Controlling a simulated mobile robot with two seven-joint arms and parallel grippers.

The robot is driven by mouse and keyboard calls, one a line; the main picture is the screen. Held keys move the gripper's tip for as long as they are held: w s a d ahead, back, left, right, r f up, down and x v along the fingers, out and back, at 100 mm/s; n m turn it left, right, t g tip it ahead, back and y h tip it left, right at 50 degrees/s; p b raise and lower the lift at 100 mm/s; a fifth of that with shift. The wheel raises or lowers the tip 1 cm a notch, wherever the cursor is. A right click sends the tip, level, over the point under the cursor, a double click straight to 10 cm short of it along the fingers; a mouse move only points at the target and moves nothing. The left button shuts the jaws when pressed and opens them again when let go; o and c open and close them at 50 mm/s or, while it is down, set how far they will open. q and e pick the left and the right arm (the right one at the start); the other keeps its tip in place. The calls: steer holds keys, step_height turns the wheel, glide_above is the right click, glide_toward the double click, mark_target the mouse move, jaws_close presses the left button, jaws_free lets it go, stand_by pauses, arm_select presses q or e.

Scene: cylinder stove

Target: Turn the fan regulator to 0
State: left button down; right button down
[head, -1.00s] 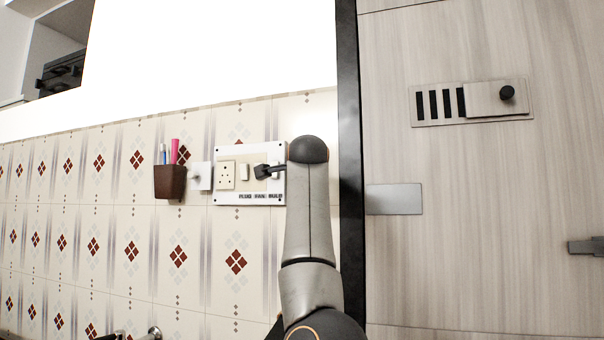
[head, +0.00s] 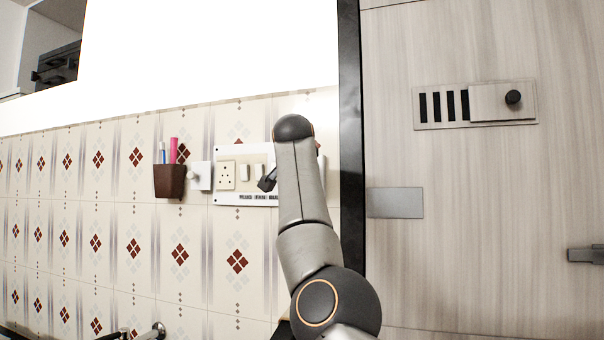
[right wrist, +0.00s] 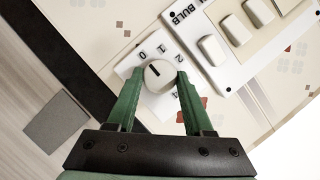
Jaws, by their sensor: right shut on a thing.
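The fan regulator is a round white knob (right wrist: 159,77) on a white plate (right wrist: 126,66) with dark printed numbers. In the right wrist view, 0, 1, 2 and 4 are readable around it. A dark mark on the knob lies on the side facing 0 and 1; its exact setting is unclear. My right gripper (right wrist: 158,82) has its green fingers on both sides of the knob and is shut on it. In the head view my right arm hides most of the regulator and the gripper. My left gripper is not in view.
A switchboard (head: 228,199) with a socket and switches is beside the regulator, labelled PLUG, FAN, BULB. A brown pen holder (head: 169,182) hangs to its left. A black strip (head: 351,200) and wooden panel (head: 480,215) are on the right.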

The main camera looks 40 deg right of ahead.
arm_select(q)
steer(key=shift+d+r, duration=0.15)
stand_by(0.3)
arm_select(e)
steer(key=shift+c, duration=1.6)
jaws_free()
arm_select(q)
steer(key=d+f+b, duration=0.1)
steer(key=b, duration=0.1)
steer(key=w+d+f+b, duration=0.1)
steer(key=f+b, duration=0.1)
steer(key=b, duration=0.1)
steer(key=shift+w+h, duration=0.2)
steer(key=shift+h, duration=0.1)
arm_select(e)
steer(key=v, duration=1.2)
steer(key=shift+s+a, duration=0.15)
steer(key=shift+a, duration=0.05)
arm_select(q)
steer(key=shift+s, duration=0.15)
